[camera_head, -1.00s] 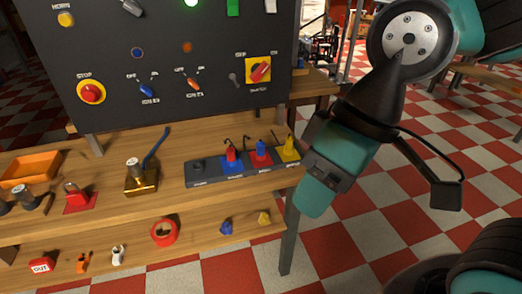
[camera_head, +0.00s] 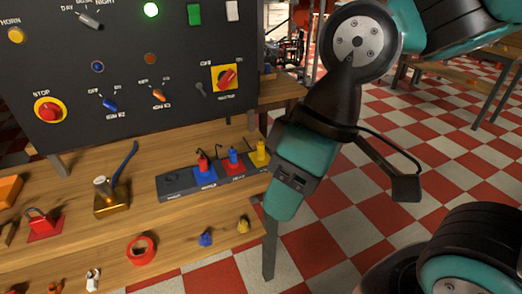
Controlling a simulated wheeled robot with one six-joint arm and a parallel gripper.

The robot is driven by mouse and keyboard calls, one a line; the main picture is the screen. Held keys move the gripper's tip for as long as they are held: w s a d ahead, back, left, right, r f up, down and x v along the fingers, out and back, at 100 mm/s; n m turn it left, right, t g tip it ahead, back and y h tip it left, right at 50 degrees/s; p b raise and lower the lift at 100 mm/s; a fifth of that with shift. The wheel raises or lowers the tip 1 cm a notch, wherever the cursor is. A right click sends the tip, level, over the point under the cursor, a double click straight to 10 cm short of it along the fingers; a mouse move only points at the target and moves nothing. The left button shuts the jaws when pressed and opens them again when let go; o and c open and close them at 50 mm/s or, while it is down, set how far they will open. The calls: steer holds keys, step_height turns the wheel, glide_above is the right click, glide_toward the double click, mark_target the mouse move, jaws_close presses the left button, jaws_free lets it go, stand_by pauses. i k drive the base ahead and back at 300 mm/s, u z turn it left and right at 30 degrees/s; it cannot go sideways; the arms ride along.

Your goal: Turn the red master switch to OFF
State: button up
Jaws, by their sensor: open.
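The red master switch (camera_head: 227,79) is a red rotary handle on a yellow square plate at the right of the dark panel. Its handle lies diagonally, tilted up to the right. An OFF label shows at the plate's upper left; the label at its upper right is too small to read surely. My arm hangs to the right of the panel, in front of the bench's right end, with its lower teal part below and right of the switch. I see no jaw tips; they are out of sight behind or below my wrist. Nothing of mine visibly touches the switch.
The dark panel (camera_head: 130,52) also holds a red STOP button (camera_head: 47,110), small toggles and a green lamp (camera_head: 151,9). Below it, the wooden bench (camera_head: 140,185) bears a grey rack (camera_head: 180,182) with coloured padlocks and a brass block (camera_head: 111,203). Checkered floor lies open at right.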

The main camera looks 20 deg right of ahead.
mark_target(224, 77)
steer(key=u, duration=2.25)
steer(key=i, duration=0.85)
steer(key=z, duration=3.4)
